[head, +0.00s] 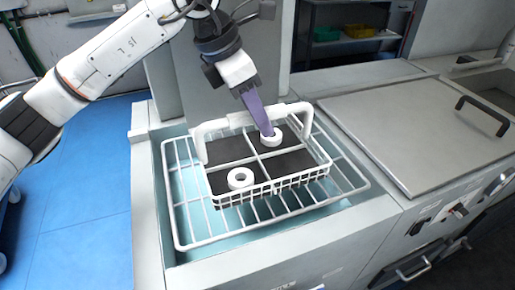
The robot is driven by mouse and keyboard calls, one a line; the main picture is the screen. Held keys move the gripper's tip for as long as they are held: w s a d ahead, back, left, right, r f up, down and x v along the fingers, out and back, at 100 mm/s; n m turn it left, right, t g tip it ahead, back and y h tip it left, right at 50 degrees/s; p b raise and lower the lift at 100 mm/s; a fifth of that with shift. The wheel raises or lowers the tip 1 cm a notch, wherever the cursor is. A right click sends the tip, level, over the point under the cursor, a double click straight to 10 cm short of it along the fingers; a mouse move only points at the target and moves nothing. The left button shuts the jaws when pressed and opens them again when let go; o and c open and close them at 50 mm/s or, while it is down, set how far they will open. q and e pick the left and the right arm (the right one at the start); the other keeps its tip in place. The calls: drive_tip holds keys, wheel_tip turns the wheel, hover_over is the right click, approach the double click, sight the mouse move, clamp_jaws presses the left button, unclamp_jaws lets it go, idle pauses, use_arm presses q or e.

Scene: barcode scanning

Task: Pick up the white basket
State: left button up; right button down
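The white basket (323,166) sits upright on a wire rack inside a tank. Its white handle (214,127) arches over it. Low dividers split it into dark-floored compartments. A white ring (240,179) lies in the front left compartment, and another white ring (271,139) is near the back right one. My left gripper (267,132) comes down from above with purple fingers. They cover the middle of the handle, and their tips reach to the rear ring. I cannot tell whether they touch handle or ring, or how far apart they are. My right gripper is out of view.
The wire rack (186,222) spans the tank (172,180). A closed metal lid (400,130) with a dark handle is to the right. Blue floor (85,215) is open at left.

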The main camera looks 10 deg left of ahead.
use_arm(q)
clamp_jaws()
idle(1.3)
drive_tip(key=shift+r, duration=0.15)
